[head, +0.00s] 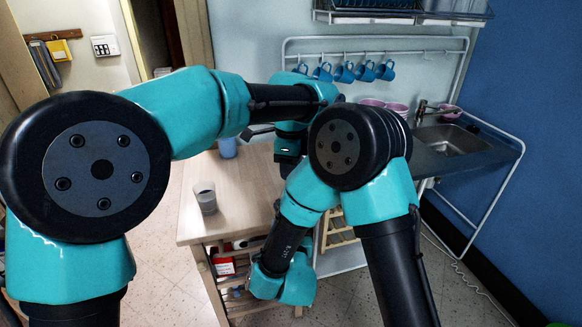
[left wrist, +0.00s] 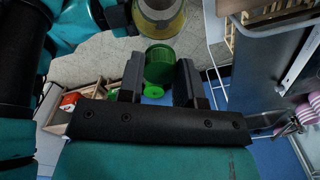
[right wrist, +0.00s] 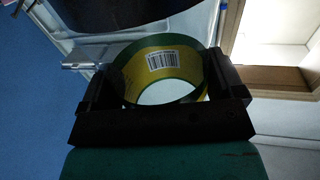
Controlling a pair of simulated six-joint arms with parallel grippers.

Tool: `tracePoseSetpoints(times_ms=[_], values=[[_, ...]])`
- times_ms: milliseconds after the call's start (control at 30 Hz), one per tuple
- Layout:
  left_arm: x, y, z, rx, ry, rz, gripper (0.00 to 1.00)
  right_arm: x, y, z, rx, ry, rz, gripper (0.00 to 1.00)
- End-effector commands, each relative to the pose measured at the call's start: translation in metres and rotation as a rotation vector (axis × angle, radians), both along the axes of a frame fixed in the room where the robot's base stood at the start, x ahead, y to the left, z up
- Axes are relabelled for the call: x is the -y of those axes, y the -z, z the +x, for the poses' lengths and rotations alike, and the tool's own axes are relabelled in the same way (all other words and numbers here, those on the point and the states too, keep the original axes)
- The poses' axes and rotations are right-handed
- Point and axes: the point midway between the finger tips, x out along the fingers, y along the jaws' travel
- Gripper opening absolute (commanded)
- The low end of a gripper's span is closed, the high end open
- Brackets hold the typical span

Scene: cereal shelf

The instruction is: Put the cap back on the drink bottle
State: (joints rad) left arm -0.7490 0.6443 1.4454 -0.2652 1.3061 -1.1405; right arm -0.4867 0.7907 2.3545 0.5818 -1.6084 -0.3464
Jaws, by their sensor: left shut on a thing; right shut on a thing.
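In the left wrist view my left gripper (left wrist: 159,76) is shut on a green ribbed cap (left wrist: 160,62). The drink bottle (left wrist: 160,18) shows just beyond the cap, at the top edge, as a round part with a yellow band; I cannot tell whether they touch. A smaller green round piece (left wrist: 153,91) shows below the cap; I cannot tell whether it is part of it. In the right wrist view my right gripper (right wrist: 165,90) is shut around the bottle, whose green and yellow label (right wrist: 165,62) carries a barcode. In the head view my arms hide both grippers, cap and bottle.
A wooden table (head: 247,195) holds a grey cup (head: 205,197) and a blue cup (head: 227,146). Blue mugs (head: 344,72) hang from a rail at the back. A sink counter (head: 440,150) with pink cups (head: 397,111) stands right. Open floor lies in front.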

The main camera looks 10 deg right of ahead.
Motion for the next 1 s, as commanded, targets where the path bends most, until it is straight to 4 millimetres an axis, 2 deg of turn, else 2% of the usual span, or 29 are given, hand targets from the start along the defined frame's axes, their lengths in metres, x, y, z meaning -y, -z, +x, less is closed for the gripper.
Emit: tracePoseSetpoints(times_ms=[1000], values=[[0.0006, 0.0005, 0.0004, -0.001, 1.394, 0.001, 0.11, 0.0, -0.0003, 0.0001, 0.001, 0.0, 0.0, 0.21]])
